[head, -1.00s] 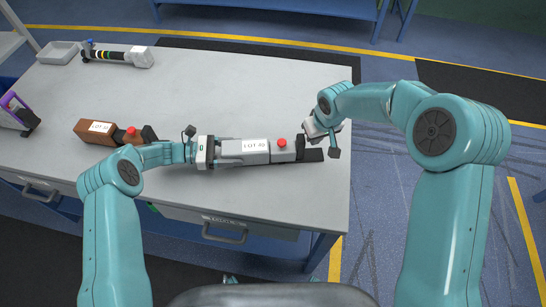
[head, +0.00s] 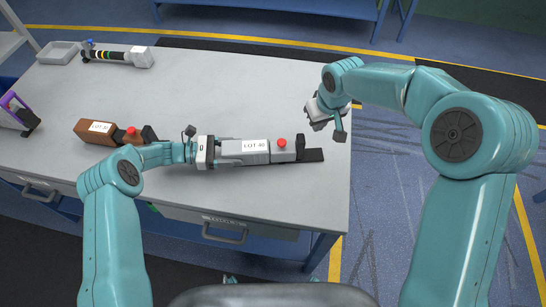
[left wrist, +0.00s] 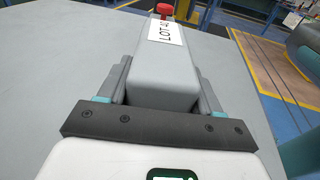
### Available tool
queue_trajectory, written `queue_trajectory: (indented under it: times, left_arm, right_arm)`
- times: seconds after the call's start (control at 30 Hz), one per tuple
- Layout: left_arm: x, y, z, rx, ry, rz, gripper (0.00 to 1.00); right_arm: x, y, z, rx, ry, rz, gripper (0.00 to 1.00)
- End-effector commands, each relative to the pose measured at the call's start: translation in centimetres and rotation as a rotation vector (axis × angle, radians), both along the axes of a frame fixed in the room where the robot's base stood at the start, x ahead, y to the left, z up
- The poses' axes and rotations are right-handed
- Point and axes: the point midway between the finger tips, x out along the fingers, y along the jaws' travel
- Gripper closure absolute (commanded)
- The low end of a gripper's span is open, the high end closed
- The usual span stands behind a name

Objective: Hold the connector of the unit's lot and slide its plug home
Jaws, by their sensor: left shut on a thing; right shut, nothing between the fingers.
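A grey connector (head: 245,151) labelled LOT 40 lies near the front right of the table; it also shows in the left wrist view (left wrist: 160,80). My left gripper (head: 214,152) is shut on its left end, with one finger on each side. A lighter grey plug piece (head: 283,154) with a red knob sits at its right end, against a black upright block (head: 302,148) on a flat black base (head: 314,155). Any small gap between the pieces is too fine to tell. My right gripper (head: 318,119) is shut and empty, above the table, behind and right of the block, touching nothing.
A brown connector (head: 96,131) with a white label, red knob and black block lies to the left. A purple-handled thing (head: 15,110) stands at the left edge. A banded cylinder unit (head: 118,56) and a grey tray (head: 58,53) lie at the back left. The table's middle is clear.

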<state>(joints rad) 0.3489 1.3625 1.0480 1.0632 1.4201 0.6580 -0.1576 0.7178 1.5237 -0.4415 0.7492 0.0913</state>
Motion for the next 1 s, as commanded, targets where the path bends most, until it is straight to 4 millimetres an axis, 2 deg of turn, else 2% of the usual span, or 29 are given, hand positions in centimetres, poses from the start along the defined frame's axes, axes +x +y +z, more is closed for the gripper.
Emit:
queue_trajectory:
  times: [0.03, 0.3, 0.33, 0.4, 0.77, 0.87, 1.0]
  left_arm:
    - [-0.2, -0.1, -0.6, 0.008, 0.007, -0.002, 0.82]
    - [-0.2, -0.1, -0.6, 0.008, 0.006, -0.002, 0.82]
    - [-0.2, -0.1, -0.6, 0.008, 0.006, -0.001, 0.26]
    - [-0.2, -0.1, -0.6, 0.007, 0.006, -0.001, 0.06]
    - [0.0, 0.6, -0.1, 0.003, 0.001, 0.001, 0.06]
    - [-0.1, 2.1, 0.0, 0.004, 0.001, 0.002, 0.06]
    - [-0.2, 5.4, 0.2, 0.005, 0.001, 0.004, 0.06]
  right_arm:
    - [0.0, 0.0, -0.1, 0.000, 0.000, 0.000, 1.00]
    - [0.0, 0.0, -0.1, 0.000, 0.000, 0.000, 1.00]
    - [0.0, 0.0, -0.1, 0.000, 0.000, 0.000, 1.00]
    - [0.0, 0.0, -0.1, 0.000, 0.000, 0.000, 1.00]
    - [0.0, 0.0, -0.1, 0.000, 0.000, 0.000, 1.00]
    - [0.0, 0.0, 0.0, 0.000, 0.000, 0.000, 1.00]
    - [0.0, 0.0, 0.0, 0.000, 0.000, 0.000, 1.00]
